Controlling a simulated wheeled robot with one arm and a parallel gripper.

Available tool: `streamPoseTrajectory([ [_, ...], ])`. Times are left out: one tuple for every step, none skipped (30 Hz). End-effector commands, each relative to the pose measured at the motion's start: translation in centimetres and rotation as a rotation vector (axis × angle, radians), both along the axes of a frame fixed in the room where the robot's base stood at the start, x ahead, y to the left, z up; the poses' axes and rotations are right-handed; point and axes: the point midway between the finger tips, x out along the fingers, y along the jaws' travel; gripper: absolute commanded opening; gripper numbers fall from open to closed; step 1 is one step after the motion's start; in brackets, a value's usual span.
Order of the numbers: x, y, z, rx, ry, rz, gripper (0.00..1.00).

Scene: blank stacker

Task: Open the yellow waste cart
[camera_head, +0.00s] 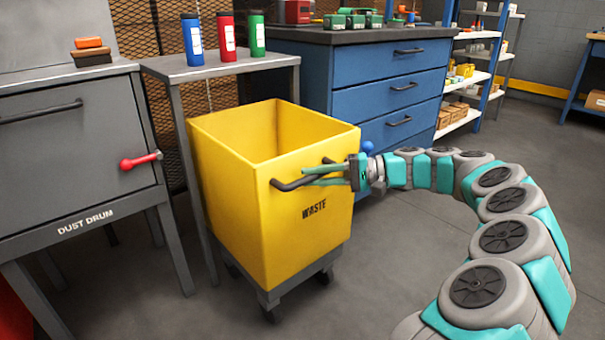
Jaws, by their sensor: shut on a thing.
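The yellow waste cart (235,190) stands upright on a dark wheeled base in the middle of the view, with "WASTE" on its front. Its top is open and no lid shows; the bottom inside is hidden. A dark bar handle (285,186) sticks out near the top of its front face. My gripper (318,175) reaches in from the right and is shut on the handle. The handle's right part is partly covered by the fingers.
A grey dust drum (75,150) with a red-knobbed lever stands at left. A narrow grey table (222,68) with blue, red and green cylinders stands behind the cart. A blue drawer cabinet (385,105) is behind my gripper. Grey floor (405,235) is clear to the cart's right.

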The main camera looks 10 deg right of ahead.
Motion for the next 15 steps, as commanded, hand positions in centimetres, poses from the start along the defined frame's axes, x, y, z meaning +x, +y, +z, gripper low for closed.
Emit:
streamPoseTrajectory([
  [-0.18, -0.11, -0.16, -0.002, 0.002, 0.002, 0.00],
  [-0.22, -0.16, -0.17, -0.002, 0.002, 0.003, 0.00],
  [-0.26, -0.19, -0.17, -0.002, 0.002, 0.003, 0.00],
  [-0.27, -0.21, -0.18, -0.002, 0.002, 0.003, 0.00],
  [-0.28, -0.21, -0.17, -0.002, 0.002, 0.003, 0.00],
  [-0.28, -0.21, -0.19, -0.002, 0.002, 0.003, 0.00],
  [-0.28, -0.21, -0.19, -0.002, 0.002, 0.003, 0.00],
  [-0.28, -0.21, -0.19, -0.002, 0.002, 0.003, 0.00],
  [-0.27, -0.20, -0.19, -0.002, 0.002, 0.003, 0.00],
  [-0.27, -0.20, -0.19, -0.002, 0.003, 0.003, 0.00],
  [-0.27, -0.19, -0.19, -0.002, 0.003, 0.003, 0.00],
  [-0.26, -0.20, -0.19, -0.002, 0.002, 0.003, 0.00],
  [-0.26, -0.19, -0.19, -0.002, 0.002, 0.003, 0.25],
  [-0.26, -0.19, -0.18, -0.002, 0.002, 0.003, 0.28],
  [-0.25, -0.20, -0.16, -0.002, 0.002, 0.003, 0.32],
])
